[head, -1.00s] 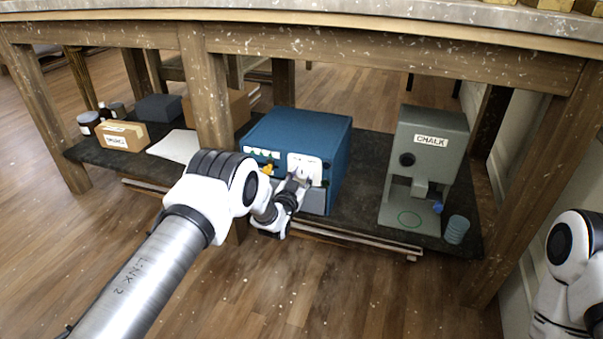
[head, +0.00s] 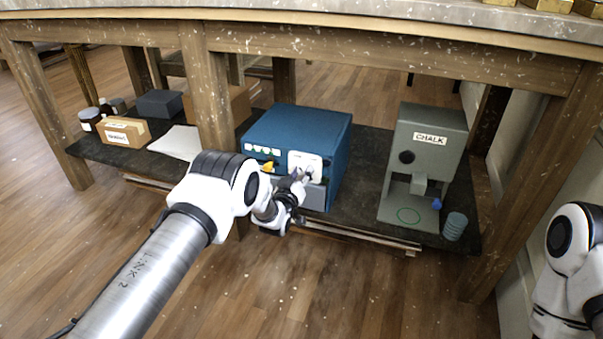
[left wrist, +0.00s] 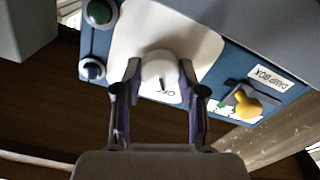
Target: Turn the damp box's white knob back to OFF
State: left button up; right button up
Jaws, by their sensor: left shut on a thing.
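The damp box (head: 310,125) is a blue box on the low shelf, with a white panel (head: 298,157) on its front. In the left wrist view its "DAMP BOX" label (left wrist: 271,78) appears upside down. The round white knob (left wrist: 158,68) sits on the white panel (left wrist: 205,45). A dark mark on the knob lies close to the printed OFF (left wrist: 180,92). My left gripper (left wrist: 160,75) is shut on the knob, one finger on each side. In the head view the left gripper (head: 303,178) reaches the box front and hides the knob. My right gripper is out of view.
A yellow lever (left wrist: 247,103), a green button (left wrist: 100,12) and a dark round control (left wrist: 92,70) flank the panel. A grey CHALK machine (head: 425,160) and ribbed cups (head: 454,226) stand right. A table leg (head: 212,110) and a cardboard box (head: 123,131) are left.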

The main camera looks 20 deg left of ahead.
pick_arm(q)
jog(key=o, duration=1.1)
jog(key=shift+o, duration=0.2)
jog(key=s, duration=1.2)
jog(key=shift+a, duration=0.2)
